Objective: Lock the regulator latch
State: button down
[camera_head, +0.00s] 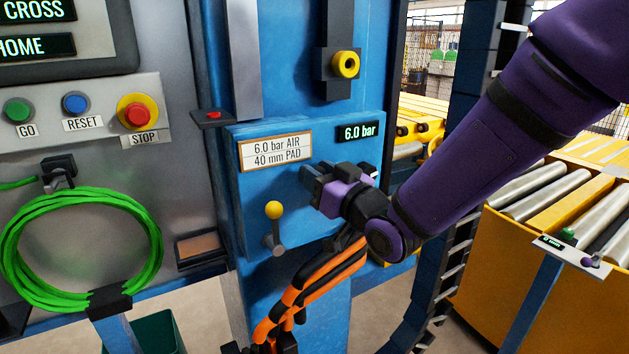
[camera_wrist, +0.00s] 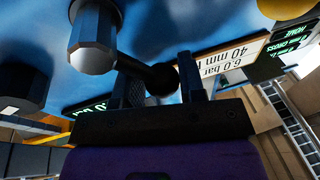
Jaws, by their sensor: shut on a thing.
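My gripper (camera_head: 318,180) is at the front of the blue regulator panel (camera_head: 250,188), below the display that reads 6.0 bar. In the wrist view its two fingers (camera_wrist: 161,84) stand on either side of a black ball (camera_wrist: 161,78) on the end of a dark lever, and are shut on it. I take this lever to be the regulator latch. It runs up and left, next to a silver faceted knob (camera_wrist: 93,42). In the head view my gripper hides the ball and lever.
A yellow-ball lever (camera_head: 273,211) is on the panel, left of and below my gripper. A label (camera_head: 275,151) is above left. Orange and black hoses (camera_head: 305,290) hang below.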

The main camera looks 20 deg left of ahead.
jog(key=m, duration=0.3)
jog(key=shift+w+d+f+t, duration=0.1)
jog(key=shift+w+d+t, duration=0.2)
jog(key=shift+w+d, duration=0.1)
jog(key=shift+w+d+m+t, duration=0.25)
jog(key=shift+m+t, duration=0.05)
jog(key=shift+m, duration=0.75)
jog(key=shift+w+d+m+t, duration=0.2)
jog(key=shift+w+m+t, duration=0.1)
jog(key=shift+m, duration=0.75)
jog(key=shift+h, duration=0.3)
jog(key=c, duration=1)
grip_release()
jog(key=shift+r, duration=0.25)
jog(key=v, duration=1.1)
